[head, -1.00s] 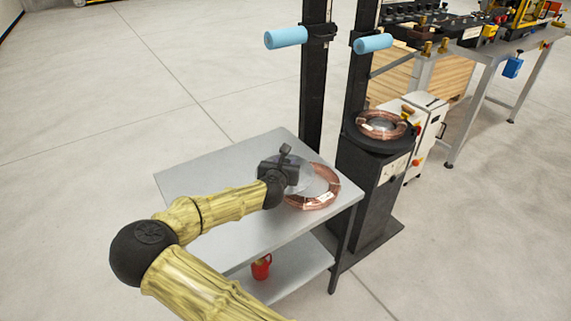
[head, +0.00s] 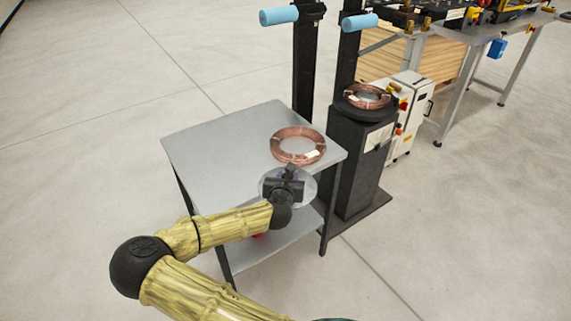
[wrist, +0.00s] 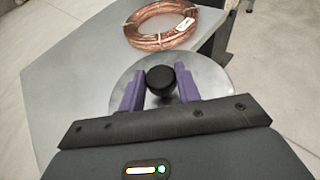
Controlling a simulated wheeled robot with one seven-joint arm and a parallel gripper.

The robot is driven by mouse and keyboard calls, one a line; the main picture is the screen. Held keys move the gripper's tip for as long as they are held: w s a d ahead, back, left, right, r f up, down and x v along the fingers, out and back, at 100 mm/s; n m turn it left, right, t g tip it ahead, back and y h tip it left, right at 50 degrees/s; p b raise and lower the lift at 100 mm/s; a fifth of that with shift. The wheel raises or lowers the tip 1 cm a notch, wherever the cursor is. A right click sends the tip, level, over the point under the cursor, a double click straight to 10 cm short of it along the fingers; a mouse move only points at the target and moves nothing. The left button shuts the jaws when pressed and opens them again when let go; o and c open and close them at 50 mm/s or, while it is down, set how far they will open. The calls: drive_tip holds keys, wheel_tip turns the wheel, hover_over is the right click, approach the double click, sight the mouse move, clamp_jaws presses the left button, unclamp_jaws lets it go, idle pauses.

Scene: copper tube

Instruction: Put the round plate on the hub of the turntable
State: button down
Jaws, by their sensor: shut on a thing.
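The round plate (head: 306,190) is a thin grey translucent-looking disc. My gripper (head: 285,182) is above it, by the front edge of the grey table. In the wrist view, the purple fingers (wrist: 160,90) are shut on the black knob (wrist: 160,79) at the middle of the plate, which shows also there (wrist: 211,80). The turntable (head: 345,112) is a black round top on a dark pedestal to the right of the table. A copper coil (head: 367,97) lies on it, and a light disc shows inside the coil. The hub cannot be made out.
Another copper coil (head: 298,145) lies on the grey table (head: 215,135), also seen in the wrist view (wrist: 160,42). Dark posts with blue handles (head: 279,15) rise behind the table and pedestal. A white cabinet (head: 408,115) stands right of the pedestal. The floor in front is clear.

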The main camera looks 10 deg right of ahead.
drive_tip(key=shift+n+y, duration=0.3)
drive_tip(key=shift+y, duration=0.1)
drive_tip(key=s+f, duration=0.1)
drive_tip(key=s, duration=0.1)
drive_tip(key=s+f, duration=0.2)
drive_tip(key=s+d+f, duration=0.1)
drive_tip(key=s, duration=0.1)
drive_tip(key=shift+s+f, duration=0.2)
drive_tip(key=shift+s, duration=0.05)
drive_tip(key=shift+w, duration=0.2)
